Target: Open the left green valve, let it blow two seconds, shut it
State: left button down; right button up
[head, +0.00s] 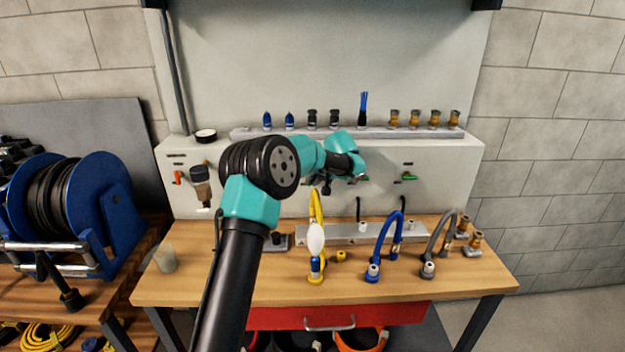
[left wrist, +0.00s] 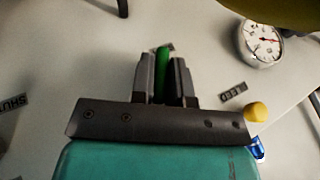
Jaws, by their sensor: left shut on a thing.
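A green valve handle (left wrist: 164,58) shows in the left wrist view between the two dark fingers of my left gripper (left wrist: 165,78), which is shut on it. In the head view my left arm reaches across the bench to the white panel, and the gripper (head: 358,173) is at its front face. It hides most of the held valve there. A second green valve handle (head: 408,178) sits free on the panel to the right and lies roughly level. My right gripper is not in view.
A round gauge (left wrist: 263,43) with a red needle is near the gripper. The bench (head: 440,290) carries a yellow hose (head: 317,205), a blue hose (head: 383,235) and a grey hose (head: 443,240). An orange handle (head: 178,178) is at the panel's left.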

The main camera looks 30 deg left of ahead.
pick_arm(q)
jog(key=g+y, duration=0.1)
jog(key=y, duration=0.1)
jog(key=m+g+y, duration=0.1)
jog(key=y, duration=0.2)
jog(key=shift+d+f+m+g+y, duration=0.1)
jog(key=shift+f+m+g+y, duration=0.1)
jog(key=shift+m+g+y, duration=0.1)
jog(key=m+y, duration=0.1)
jog(key=y, duration=0.1)
jog(key=g+y, duration=0.1)
jog(key=y, duration=0.2)
jog(key=shift+m+g, duration=0.3)
jog(key=shift+m, duration=0.1)
jog(key=c, duration=1.1)
grip_release()
jog(key=shift+c, duration=0.2)
